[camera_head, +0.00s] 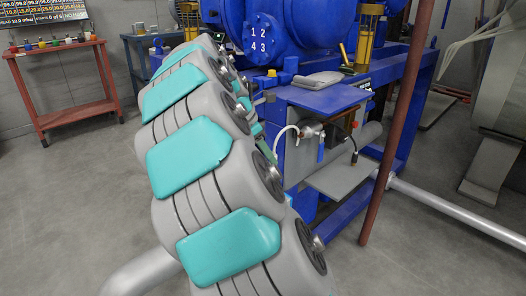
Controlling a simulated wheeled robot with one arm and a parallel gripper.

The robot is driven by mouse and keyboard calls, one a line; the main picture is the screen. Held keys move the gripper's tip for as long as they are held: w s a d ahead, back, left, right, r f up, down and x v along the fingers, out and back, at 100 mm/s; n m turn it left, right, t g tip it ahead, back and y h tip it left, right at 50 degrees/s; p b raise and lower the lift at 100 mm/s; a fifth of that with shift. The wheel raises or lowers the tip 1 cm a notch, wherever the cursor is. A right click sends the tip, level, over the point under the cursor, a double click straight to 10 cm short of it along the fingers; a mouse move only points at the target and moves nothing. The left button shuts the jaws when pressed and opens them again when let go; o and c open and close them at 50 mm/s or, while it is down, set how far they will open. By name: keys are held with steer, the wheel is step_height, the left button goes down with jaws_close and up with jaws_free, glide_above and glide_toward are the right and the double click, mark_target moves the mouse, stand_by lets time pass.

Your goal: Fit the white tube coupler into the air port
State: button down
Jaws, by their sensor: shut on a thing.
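A thin white tube (284,130) arcs out from beside my arm toward a small metal fitting (308,133) on the front of the blue rig. I cannot make out the white coupler or the air port as separate parts at this size. My grey and teal arm fills the middle of the view and hides what lies behind it. My gripper's fingers do not show; small teal and grey parts at the arm's right edge are too small to tell apart.
The blue rig (335,98) stands behind, with a blue handle (320,151) below the fitting and a grey shelf (340,178) under it. A thin reddish-brown post (393,120) rises in front at right. A red table (70,107) stands at far left. The left floor is clear.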

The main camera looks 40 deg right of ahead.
steer(key=shift+a, duration=0.1)
stand_by(0.3)
steer(key=shift+f+b, duration=0.55)
steer(key=shift+f, duration=2.3)
steer(key=shift+f, duration=1.35)
stand_by(0.7)
steer(key=c, duration=0.6)
jaws_free()
steer(key=shift+c, duration=0.2)
steer(key=s+v, duration=0.1)
steer(key=v, duration=0.6)
steer(key=shift+w+a+r+b, duration=0.15)
steer(key=shift+w+r+b, duration=0.15)
steer(key=shift+w+r, duration=0.15)
